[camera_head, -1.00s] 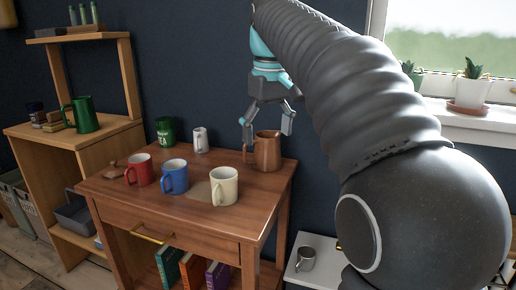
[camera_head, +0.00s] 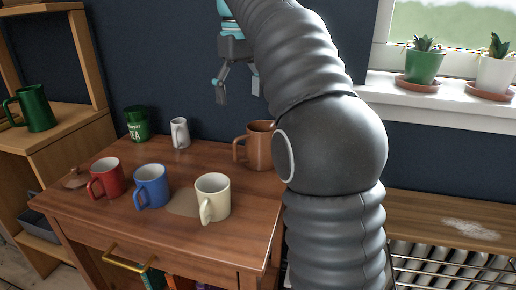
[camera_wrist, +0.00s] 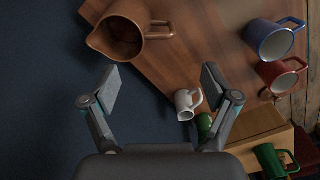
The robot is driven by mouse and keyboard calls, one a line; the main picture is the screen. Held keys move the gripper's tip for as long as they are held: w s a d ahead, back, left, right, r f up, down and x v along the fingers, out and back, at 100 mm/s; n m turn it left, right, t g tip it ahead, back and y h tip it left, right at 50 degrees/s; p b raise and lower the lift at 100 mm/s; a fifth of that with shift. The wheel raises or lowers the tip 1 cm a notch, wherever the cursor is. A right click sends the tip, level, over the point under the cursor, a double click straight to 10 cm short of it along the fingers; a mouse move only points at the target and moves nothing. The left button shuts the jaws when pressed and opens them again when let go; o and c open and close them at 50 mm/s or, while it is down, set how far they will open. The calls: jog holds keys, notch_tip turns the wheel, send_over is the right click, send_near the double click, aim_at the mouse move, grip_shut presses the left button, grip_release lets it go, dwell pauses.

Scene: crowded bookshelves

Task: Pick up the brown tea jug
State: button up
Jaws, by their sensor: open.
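The brown tea jug (camera_head: 257,146) stands upright at the back right of the wooden table, its handle toward the left. My arm hides its right side in the head view. In the wrist view the jug (camera_wrist: 122,30) is at the upper left, beyond the fingertips, with its open mouth and handle showing. My gripper (camera_head: 238,90) is open and empty, in the air above and a little left of the jug. In the wrist view the fingers (camera_wrist: 162,90) are spread wide, with dark wall and table edge between them and nothing touching them.
Red (camera_head: 106,179), blue (camera_head: 151,186) and cream (camera_head: 212,197) mugs stand in front. The wall (camera_wrist: 40,100) is close behind. A windowsill with potted plants (camera_head: 424,62) is at right.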

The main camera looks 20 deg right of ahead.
aim_at(242, 138)
notch_tip(242, 138, down, 11)
jog(key=b, duration=0.3)
jog(key=shift+s+f+b, duration=0.1)
jog(key=shift+b, duration=0.2)
jog(key=shift+d, duration=0.1)
grip_shut()
